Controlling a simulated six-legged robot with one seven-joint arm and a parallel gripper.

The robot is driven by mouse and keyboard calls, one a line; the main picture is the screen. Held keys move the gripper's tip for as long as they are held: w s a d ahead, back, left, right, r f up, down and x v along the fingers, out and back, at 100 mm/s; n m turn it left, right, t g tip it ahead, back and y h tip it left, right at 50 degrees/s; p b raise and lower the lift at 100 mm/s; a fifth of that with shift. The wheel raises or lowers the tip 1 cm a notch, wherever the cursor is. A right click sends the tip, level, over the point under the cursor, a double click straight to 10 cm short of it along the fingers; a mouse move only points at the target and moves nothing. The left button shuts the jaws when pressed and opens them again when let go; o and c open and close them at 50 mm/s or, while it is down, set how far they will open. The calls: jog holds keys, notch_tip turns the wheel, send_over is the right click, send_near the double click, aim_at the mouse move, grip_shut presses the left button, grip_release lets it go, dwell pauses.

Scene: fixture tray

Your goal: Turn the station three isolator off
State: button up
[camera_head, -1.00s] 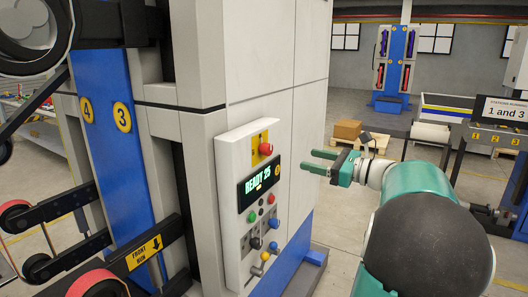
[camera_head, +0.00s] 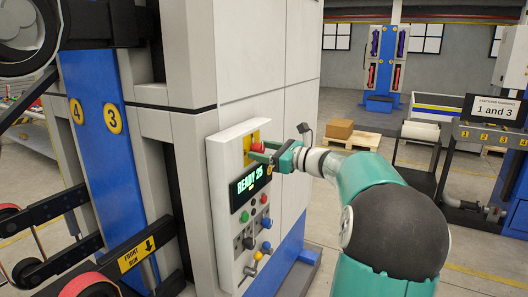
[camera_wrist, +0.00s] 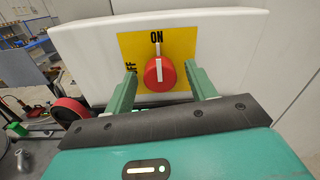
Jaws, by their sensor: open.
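The red isolator knob (camera_wrist: 160,76) sits on a yellow plate (camera_wrist: 128,46) marked ON at the top and OFF at the left. Its white pointer stands upright, towards ON. In the head view the knob (camera_head: 256,147) is at the top of the control panel (camera_head: 217,165). My green gripper (camera_head: 258,152) is open at the knob. In the wrist view one finger of my gripper (camera_wrist: 161,70) is on each side of the knob, with gaps showing. The depth of the fingers along the knob is hard to tell.
Below the knob are a display (camera_head: 250,186) reading READY 25 and several coloured buttons and levers. A sign (camera_head: 496,110) at the right reads 1 and 3. The floor to the right of the panel is open.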

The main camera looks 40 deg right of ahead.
jog(key=c, duration=1)
jog(key=shift+n, duration=0.4)
jog(key=n, duration=0.3)
jog(key=shift+n, duration=0.4)
jog(key=n, duration=1.3)
jog(key=shift+y, duration=0.3)
jog(key=shift+n, duration=0.5)
